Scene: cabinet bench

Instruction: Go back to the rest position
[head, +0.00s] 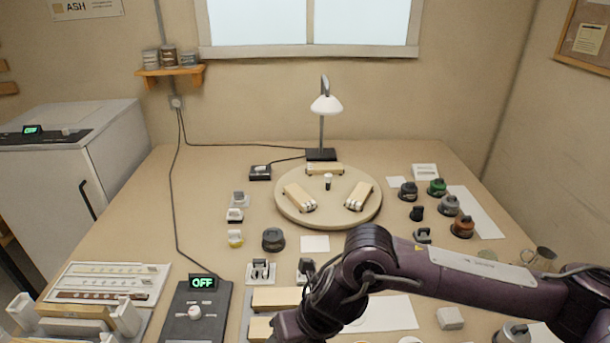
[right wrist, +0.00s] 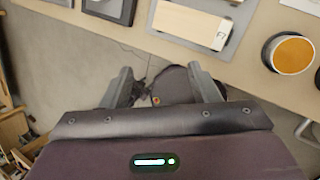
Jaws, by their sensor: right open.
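My right arm (head: 450,265) crosses the lower right of the head view and bends down at the elbow. Its gripper is below the frame there. In the right wrist view the right gripper (right wrist: 162,85) is open, with its two grey fingers wide apart and nothing held between them. It points down past the bench's front edge, with the floor and a dark round part of my body beyond the fingers. My left arm and gripper do not show in either view.
The bench holds a round turntable (head: 328,222) with wooden blocks, a lamp (head: 326,104), several dark jars and a control box (head: 196,312) reading OFF. A wooden block (right wrist: 190,22) and an orange-topped jar (right wrist: 291,53) lie near the bench edge. A white cabinet (head: 75,150) stands left.

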